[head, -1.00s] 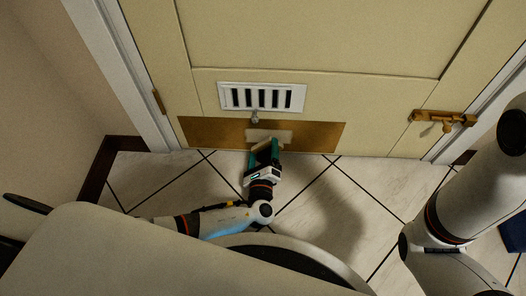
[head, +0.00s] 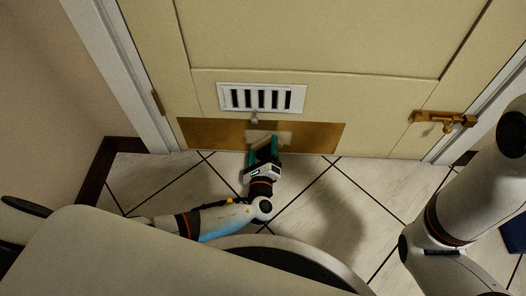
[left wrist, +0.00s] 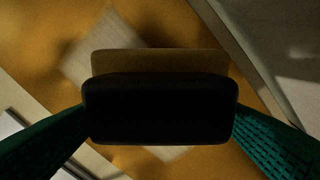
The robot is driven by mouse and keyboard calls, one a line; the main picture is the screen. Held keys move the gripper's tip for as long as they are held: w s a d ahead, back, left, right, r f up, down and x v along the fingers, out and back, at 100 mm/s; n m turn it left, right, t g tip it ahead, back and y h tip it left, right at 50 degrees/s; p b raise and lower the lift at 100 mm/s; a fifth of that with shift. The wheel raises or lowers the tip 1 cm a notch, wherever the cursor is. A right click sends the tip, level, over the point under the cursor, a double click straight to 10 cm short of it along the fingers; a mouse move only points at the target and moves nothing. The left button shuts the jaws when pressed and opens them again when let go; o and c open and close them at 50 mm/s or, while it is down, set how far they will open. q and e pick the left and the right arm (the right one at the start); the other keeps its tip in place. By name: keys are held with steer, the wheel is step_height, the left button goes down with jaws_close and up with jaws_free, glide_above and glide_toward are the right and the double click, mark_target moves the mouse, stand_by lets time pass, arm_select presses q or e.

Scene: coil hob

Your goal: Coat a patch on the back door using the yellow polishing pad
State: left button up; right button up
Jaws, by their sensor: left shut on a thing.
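The back door (head: 310,40) is cream-coloured, with a brown-gold plate (head: 210,132) along its bottom. A pale patch (head: 284,136) shows on the plate; it is also in the left wrist view (left wrist: 112,32), partly hidden by the pad. My left gripper (head: 264,150) is shut on the polishing pad, low in front of the patch. In the left wrist view, the pad's black back (left wrist: 160,110) sits between the green fingers, and its dull yellow part (left wrist: 160,61) lies beyond. I cannot tell whether the pad touches the plate. My right gripper is out of view.
A white vent (head: 262,97) with a small knob below it sits above the plate. A brass bolt (head: 443,117) is at the door's right edge. White door frames stand on both sides. The tiled floor (head: 335,190) is clear right of the left gripper. A blue thing (head: 514,233) is at far right.

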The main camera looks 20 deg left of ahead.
arm_select(q)
steer(key=shift+w+a, duration=0.1)
steer(key=shift+w, duration=0.3)
steer(key=shift+w+d+b, duration=0.3)
steer(key=shift+d+b, duration=0.1)
steer(key=shift+d, duration=0.55)
steer(key=shift+w+d+b, duration=0.25)
steer(key=shift+d+b, duration=0.15)
steer(key=shift+d, duration=0.55)
steer(key=shift+s+a+r+p, duration=0.1)
steer(key=shift+a+p, duration=0.1)
steer(key=shift+a, duration=0.2)
steer(key=shift+s+a+p, duration=0.1)
steer(key=shift+a+p, duration=0.05)
steer(key=shift+a, duration=0.25)
steer(key=shift+s+a, duration=0.25)
steer(key=shift+a, duration=1)
